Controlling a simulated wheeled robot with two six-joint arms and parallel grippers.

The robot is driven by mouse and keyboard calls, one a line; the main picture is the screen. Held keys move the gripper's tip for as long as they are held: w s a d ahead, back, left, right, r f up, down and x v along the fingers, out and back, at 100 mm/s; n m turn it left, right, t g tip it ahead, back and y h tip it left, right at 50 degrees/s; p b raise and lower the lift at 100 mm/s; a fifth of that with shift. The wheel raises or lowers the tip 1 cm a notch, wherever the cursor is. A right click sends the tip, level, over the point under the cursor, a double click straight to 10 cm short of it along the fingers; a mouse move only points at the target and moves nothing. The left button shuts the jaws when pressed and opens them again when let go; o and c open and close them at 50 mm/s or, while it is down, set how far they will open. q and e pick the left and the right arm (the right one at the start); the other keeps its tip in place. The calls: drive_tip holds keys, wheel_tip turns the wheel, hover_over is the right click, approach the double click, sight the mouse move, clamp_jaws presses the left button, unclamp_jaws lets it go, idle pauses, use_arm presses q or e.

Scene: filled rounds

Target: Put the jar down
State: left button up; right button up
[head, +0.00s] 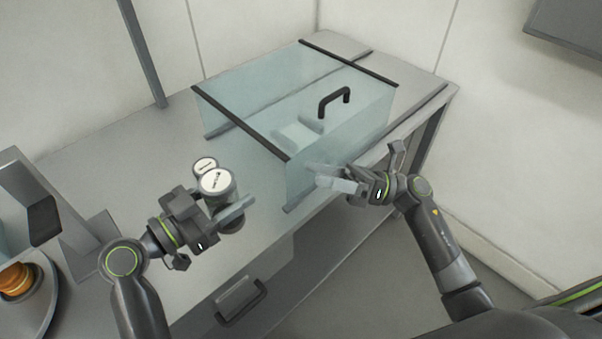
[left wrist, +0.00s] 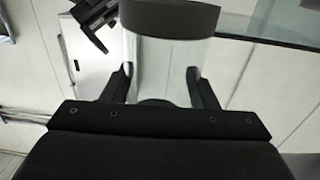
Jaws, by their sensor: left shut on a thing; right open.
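The jar (head: 217,182) has a round white label on its grey lid and sits between the fingers of my left gripper (head: 236,208). In the left wrist view the jar (left wrist: 168,65) shows a clear, pale body and a dark end, with a finger on each side. My left gripper is shut on it over the bench's front part. Whether its base touches the bench cannot be told. A second, similar lid (head: 205,164) shows just behind it, its body mostly hidden. My right gripper (head: 322,177) is open and empty, at the near right of the glass hood.
A clear glass hood (head: 240,115) with dark rails and a black handle (head: 334,98) covers the back of the grey bench (head: 110,145). A round tray (head: 48,300) with orange-brown rounds (head: 16,278) is at the lower left.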

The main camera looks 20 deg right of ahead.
sight(229, 184)
drive_tip(key=shift+s+a+r+n+g+h, duration=0.25)
drive_tip(key=shift+a+r+n+g+h, duration=0.35)
drive_tip(key=shift+a+n, duration=1.6)
drive_tip(key=shift+s+a+r+n+g+h, duration=0.25)
drive_tip(key=shift+a+r+n+g, duration=0.55)
drive_tip(key=shift+a, duration=2.85)
drive_tip(key=shift+s+a+r+n+g+h, duration=0.2)
drive_tip(key=shift+a+r+n+g+h, duration=0.85)
drive_tip(key=shift+a, duration=1.85)
drive_tip(key=shift+f+n+t+y, duration=0.25)
drive_tip(key=shift+t+y, duration=0.2)
drive_tip(key=shift+y, duration=0.15)
drive_tip(key=c, duration=1.2)
use_arm(q)
drive_tip(key=o, duration=1.2)
